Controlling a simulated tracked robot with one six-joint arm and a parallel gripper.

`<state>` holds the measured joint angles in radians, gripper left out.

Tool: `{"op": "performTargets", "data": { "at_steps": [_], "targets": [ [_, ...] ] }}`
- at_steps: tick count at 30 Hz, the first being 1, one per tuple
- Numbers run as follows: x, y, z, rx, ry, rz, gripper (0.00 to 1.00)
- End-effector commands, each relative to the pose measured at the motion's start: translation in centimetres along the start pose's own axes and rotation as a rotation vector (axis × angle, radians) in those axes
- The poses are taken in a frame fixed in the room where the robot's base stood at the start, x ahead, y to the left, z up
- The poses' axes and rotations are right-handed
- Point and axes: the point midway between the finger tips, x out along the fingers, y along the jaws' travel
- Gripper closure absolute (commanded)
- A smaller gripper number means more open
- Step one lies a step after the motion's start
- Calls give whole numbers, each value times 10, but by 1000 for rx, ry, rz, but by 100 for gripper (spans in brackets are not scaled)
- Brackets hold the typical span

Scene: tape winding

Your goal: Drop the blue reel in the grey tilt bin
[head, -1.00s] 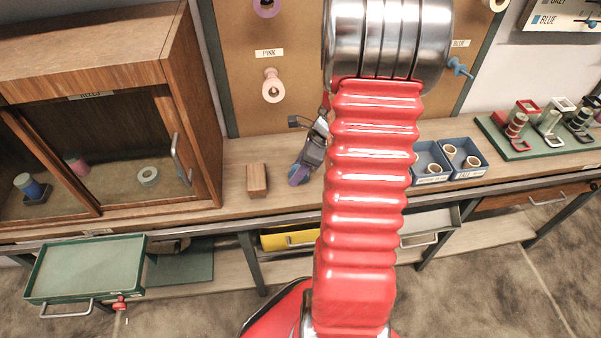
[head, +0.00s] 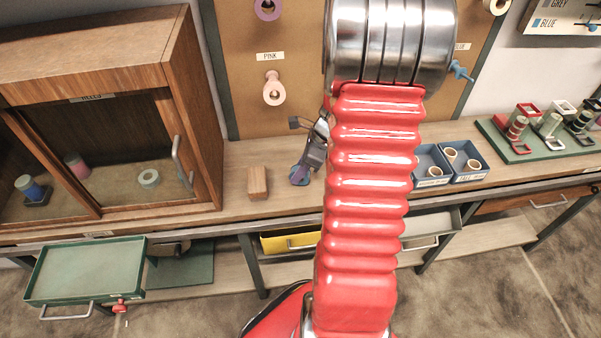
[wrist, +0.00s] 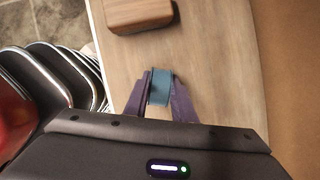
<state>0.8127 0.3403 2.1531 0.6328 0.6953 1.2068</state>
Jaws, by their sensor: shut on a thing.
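My gripper (wrist: 160,97) is shut on the blue reel (wrist: 161,86), which shows as a teal-blue band between the two purple fingers in the wrist view. In the head view my gripper (head: 300,178) is over the bench top, just right of a small wooden block (head: 258,183); the reel is hardly visible there. I cannot tell whether the reel touches the bench. The grey tilt bin (head: 432,224) is under the bench front, right of my red arm, tipped open with a handle on its front. My arm hides its left part.
A yellow bin (head: 275,243) hangs under the bench left of my arm. A green tray (head: 88,268) juts out at the lower left. A wooden cabinet (head: 130,75) stands left on the bench (head: 230,160). Blue boxes (head: 468,175) with small rolls stand right of my arm.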

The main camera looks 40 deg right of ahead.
Motion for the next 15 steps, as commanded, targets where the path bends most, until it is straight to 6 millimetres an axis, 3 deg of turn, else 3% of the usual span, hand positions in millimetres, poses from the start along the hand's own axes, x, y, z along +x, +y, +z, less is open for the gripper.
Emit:
{"op": "performTargets", "data": {
  "at_steps": [15],
  "targets": [
    [-73, -1, 30, -2, -1, -5, 100]
  ]
}}
